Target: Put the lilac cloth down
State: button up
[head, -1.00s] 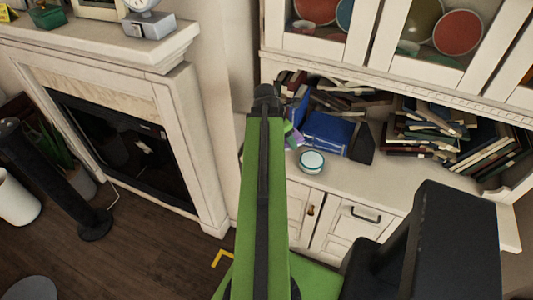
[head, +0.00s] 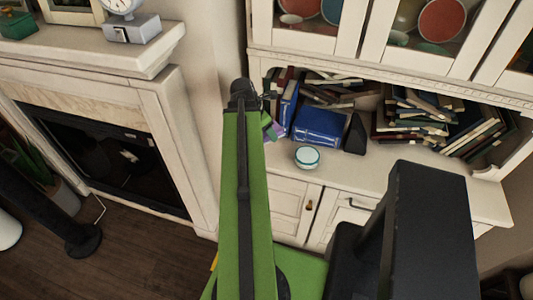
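A small patch of lilac with some green (head: 271,127) shows just right of the upper end of my green arm, in front of the cabinet's book shelf. It is probably the lilac cloth, but it is small and partly covered by the arm. My gripper's fingers are hidden behind the arm, so I cannot see their hold on it. The patch appears to hang close to the arm's end, above the counter.
A white cabinet counter (head: 375,175) holds a round teal-and-white tin (head: 307,157), a blue book (head: 320,127) and piles of books (head: 440,122). The counter's front right is bare. A white fireplace (head: 165,130) stands at left.

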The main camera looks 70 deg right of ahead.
jog(key=s+m+g+y, duration=0.15)
jog(key=s+m, duration=0.35)
jog(key=s, duration=0.7)
jog(key=b, duration=0.7)
send_over(271, 153)
jog(key=f, duration=0.4)
jog(key=w+f, duration=0.1)
jog(key=f, duration=0.2)
jog(key=shift+a, duration=0.1)
jog(key=shift+w, duration=0.15)
notch_tip(271, 153, down, 4)
jog(key=b, duration=0.4)
jog(key=shift+f, duration=0.2)
jog(key=shift+r, duration=0.25)
jog(key=shift+f, duration=0.15)
jog(key=o, duration=1.2)
jog(key=shift+a, duration=0.1)
